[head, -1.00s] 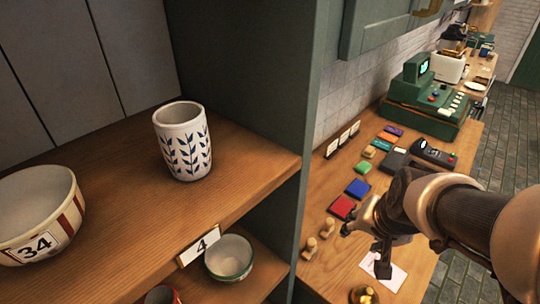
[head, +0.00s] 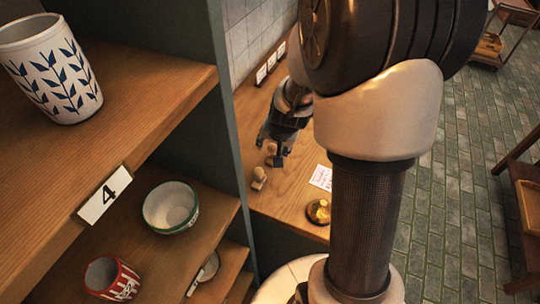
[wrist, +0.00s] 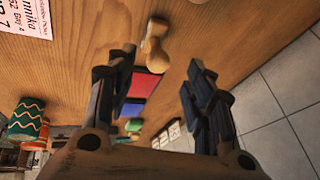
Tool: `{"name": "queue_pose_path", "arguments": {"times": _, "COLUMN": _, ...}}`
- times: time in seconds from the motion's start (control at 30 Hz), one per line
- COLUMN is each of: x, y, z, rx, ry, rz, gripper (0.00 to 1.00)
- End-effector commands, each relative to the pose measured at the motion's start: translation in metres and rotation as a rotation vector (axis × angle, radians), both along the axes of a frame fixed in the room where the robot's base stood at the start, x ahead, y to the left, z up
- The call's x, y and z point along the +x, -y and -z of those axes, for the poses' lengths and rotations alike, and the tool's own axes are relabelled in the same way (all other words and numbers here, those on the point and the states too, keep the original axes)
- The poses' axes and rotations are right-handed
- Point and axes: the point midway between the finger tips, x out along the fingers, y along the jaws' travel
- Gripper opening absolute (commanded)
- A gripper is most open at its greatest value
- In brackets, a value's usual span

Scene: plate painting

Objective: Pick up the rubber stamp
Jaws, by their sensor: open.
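The nearer rubber stamp (head: 259,178) is clear of my gripper in the head view. In the wrist view one wooden stamp (wrist: 155,46) shows ahead of my open gripper (wrist: 163,62), in the gap between the two fingers. The fingers look empty, and I cannot tell whether either touches the stamp.
Red (wrist: 146,86) and blue (wrist: 131,109) pads lie past the stamp. A printed card (head: 321,177) and a small round dish (head: 318,211) are on the counter. At left are shelves with a leaf-patterned cup (head: 52,70), a bowl (head: 170,207) and a striped cup (head: 110,278).

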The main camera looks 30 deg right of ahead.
Motion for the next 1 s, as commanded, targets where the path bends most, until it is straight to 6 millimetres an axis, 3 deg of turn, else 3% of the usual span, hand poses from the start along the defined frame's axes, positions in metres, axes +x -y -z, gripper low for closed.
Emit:
{"name": "queue_pose_path", "arguments": {"times": 0.27, "x": 0.007, "y": 0.003, "z": 0.016, "rx": 0.001, "ry": 0.0, "rz": 0.002, "gripper": 0.48}}
{"name": "queue_pose_path", "arguments": {"times": 0.53, "x": 0.023, "y": 0.009, "z": 0.052, "rx": 0.0, "ry": -0.001, "rz": 0.001, "gripper": 0.48}}
{"name": "queue_pose_path", "arguments": {"times": 0.8, "x": 0.026, "y": 0.01, "z": 0.052, "rx": -0.001, "ry": 0.001, "rz": 0.0, "gripper": 0.48}}
{"name": "queue_pose_path", "arguments": {"times": 1.0, "x": 0.025, "y": 0.01, "z": 0.052, "rx": -0.001, "ry": 0.001, "rz": 0.0, "gripper": 0.35}}
